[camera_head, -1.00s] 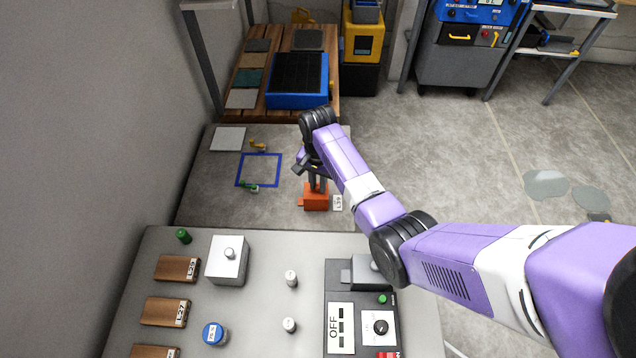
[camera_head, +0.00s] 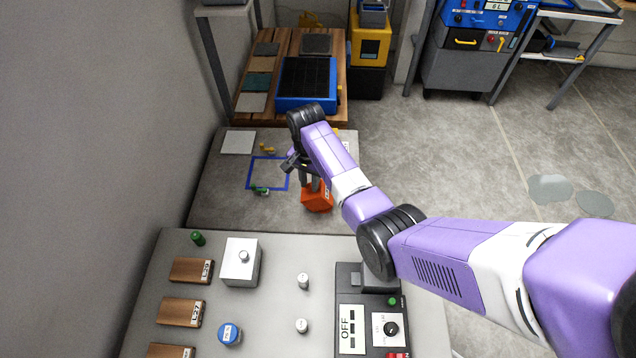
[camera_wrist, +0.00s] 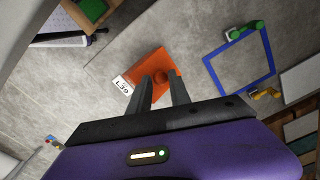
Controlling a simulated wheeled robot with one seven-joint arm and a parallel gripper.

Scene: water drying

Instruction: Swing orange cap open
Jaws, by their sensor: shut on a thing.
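The orange cap (camera_head: 317,198) is on the grey mat just beyond the near bench, with my gripper (camera_head: 313,183) over it from above. In the wrist view the orange cap (camera_wrist: 153,62) is a rectangular piece with a small round orange knob (camera_wrist: 161,76) and a white L39 label (camera_wrist: 122,86) beside it. My gripper (camera_wrist: 160,80) has its two grey fingers on either side of the knob and is shut on it. The cap looks turned at an angle in the head view. My arm partly hides it there, and its underside is hidden.
A blue square outline (camera_head: 249,173) lies left of the cap, with a green-handled valve (camera_head: 260,190) and a yellow-handled valve (camera_head: 267,148) near it. The near bench holds a white box (camera_head: 241,264), wooden blocks (camera_head: 181,312) and an OFF switch panel (camera_head: 350,330).

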